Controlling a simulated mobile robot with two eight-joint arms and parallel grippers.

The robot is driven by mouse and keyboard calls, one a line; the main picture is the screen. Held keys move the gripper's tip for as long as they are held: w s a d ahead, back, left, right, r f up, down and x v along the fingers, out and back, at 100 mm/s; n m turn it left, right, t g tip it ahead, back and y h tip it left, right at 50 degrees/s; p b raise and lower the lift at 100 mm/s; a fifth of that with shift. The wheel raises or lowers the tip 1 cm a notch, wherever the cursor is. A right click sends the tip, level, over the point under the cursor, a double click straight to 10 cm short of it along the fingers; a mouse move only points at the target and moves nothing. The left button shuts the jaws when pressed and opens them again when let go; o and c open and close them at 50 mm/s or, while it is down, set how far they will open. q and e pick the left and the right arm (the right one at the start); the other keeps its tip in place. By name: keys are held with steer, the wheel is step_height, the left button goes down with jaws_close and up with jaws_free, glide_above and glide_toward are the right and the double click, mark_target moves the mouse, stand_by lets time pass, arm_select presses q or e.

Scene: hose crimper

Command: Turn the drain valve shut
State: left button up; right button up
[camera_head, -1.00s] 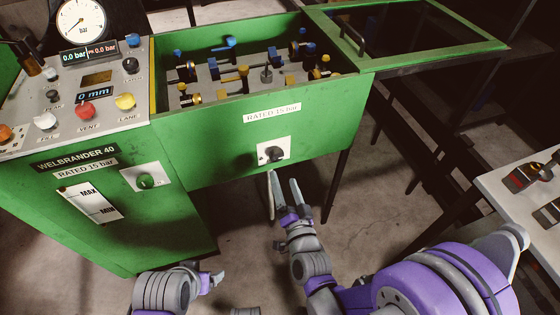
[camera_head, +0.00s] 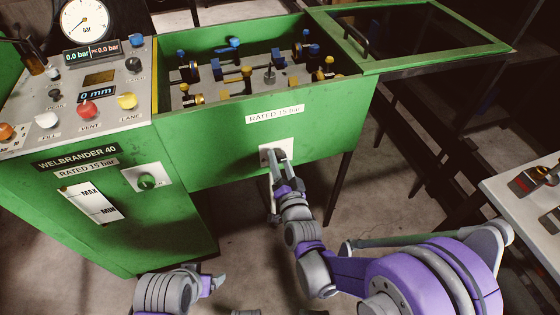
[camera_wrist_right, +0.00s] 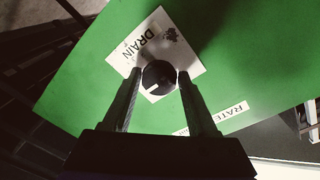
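The drain valve is a round black knob (camera_wrist_right: 158,78) with a white pointer mark, on a white plate labelled DRAIN (camera_wrist_right: 182,52) in the right wrist view. In the head view the plate (camera_head: 290,146) is on the front of the green tank, with the knob mostly hidden by my right gripper (camera_head: 276,156). In the wrist view my right gripper (camera_wrist_right: 160,74) is open, one fingertip on each side of the knob. The fingertips look close to its edges; I cannot tell whether they touch. My left gripper (camera_head: 218,283) is low at the bottom, only partly visible, away from the valve.
The green tank (camera_head: 220,150) holds several blue and yellow fittings. A control panel (camera_head: 70,105) with gauge (camera_head: 84,20) and knobs stands left. A white table (camera_head: 520,210) stands right. Floor below the tank is open.

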jaws_close()
steer(key=shift+n, duration=0.3)
steer(key=n, duration=0.3)
steer(key=shift+f+n, duration=0.1)
steer(key=shift+n, duration=0.2)
steer(key=n, duration=0.4)
steer(key=shift+d+n+t, duration=0.1)
steer(key=shift+n+t, duration=0.2)
steer(key=shift+n, duration=0.1)
steer(key=n, duration=0.4)
steer(key=shift+n+y, duration=0.4)
steer(key=shift+d+n+y, duration=0.1)
steer(key=shift+n+y, duration=0.2)
steer(key=shift+n, duration=2.1)
